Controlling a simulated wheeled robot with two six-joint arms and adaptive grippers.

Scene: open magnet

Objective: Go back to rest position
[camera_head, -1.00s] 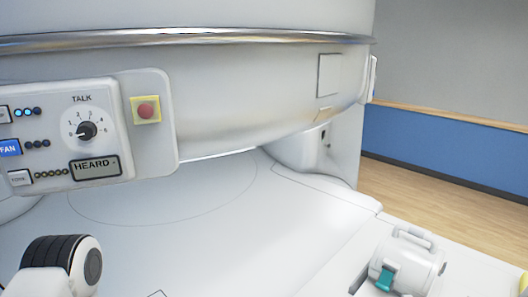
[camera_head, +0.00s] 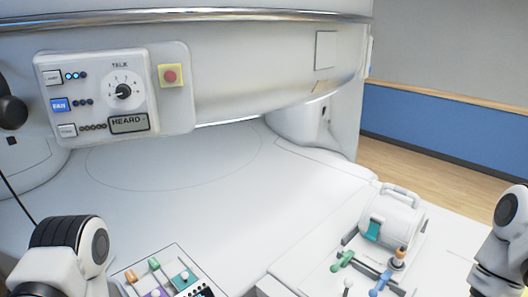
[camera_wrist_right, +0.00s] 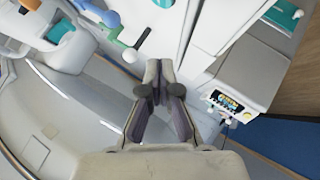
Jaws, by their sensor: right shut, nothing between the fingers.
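My right gripper (camera_wrist_right: 160,68) shows in the right wrist view. Its fingers are together, with nothing between them, and it hangs above the white surfaces. In the head view a part of my right arm (camera_head: 503,238) is at the right edge. A part of my left arm (camera_head: 72,252) is at the lower left, but its gripper is not visible.
A control panel (camera_head: 97,95) with a dial and a red button (camera_head: 170,76) is on the magnet's white body. A white device with a handle (camera_head: 393,217) and coloured levers stands at lower right. The white surface (camera_head: 230,200) between is clear.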

